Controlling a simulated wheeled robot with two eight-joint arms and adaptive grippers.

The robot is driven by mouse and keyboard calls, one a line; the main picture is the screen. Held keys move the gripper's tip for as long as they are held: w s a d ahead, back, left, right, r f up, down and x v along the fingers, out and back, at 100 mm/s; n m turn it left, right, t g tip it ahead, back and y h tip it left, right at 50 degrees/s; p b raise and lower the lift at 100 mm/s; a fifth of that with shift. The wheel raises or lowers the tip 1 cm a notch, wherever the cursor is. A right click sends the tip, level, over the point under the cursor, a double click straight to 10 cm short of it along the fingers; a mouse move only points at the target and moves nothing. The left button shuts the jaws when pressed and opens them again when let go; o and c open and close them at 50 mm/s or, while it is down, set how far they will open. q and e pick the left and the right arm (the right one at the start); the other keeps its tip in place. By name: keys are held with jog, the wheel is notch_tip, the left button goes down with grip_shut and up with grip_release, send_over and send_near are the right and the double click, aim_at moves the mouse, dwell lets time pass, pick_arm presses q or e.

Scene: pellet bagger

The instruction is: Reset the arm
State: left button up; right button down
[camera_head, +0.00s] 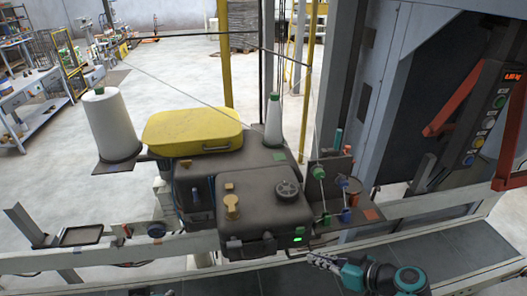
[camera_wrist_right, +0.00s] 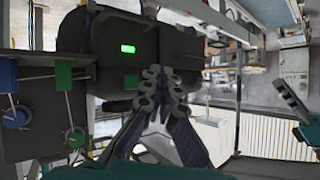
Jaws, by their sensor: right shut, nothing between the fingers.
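My right gripper (camera_head: 322,260) is at the lower middle of the head view, just right of and below the front of the dark sewing machine (camera_head: 262,205). In the right wrist view its two fingers (camera_wrist_right: 163,80) come together at the tips, shut and empty. The machine fills the upper middle of that view, with its green lit display (camera_wrist_right: 127,48) beyond the fingers. I cannot tell the exact gap between fingertips and machine.
A white thread cone (camera_head: 111,125) stands on a plate left of the machine. A yellow cover (camera_head: 192,130) tops the machine. A thread guide plate (camera_head: 335,185) with coloured knobs sits to its right. A control panel (camera_head: 490,115) with buttons and red bars stands at the far right.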

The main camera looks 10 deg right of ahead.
jog(key=s+a+f+m+g+h+b, duration=0.2)
jog(key=s+a+f+m+h+b, duration=0.2)
jog(key=f+h+b, duration=0.3)
jog(key=shift+s+a+f+m+g+h+b, duration=0.3)
jog(key=shift+a+f+m+b, duration=0.3)
jog(key=shift+b, duration=1.1)
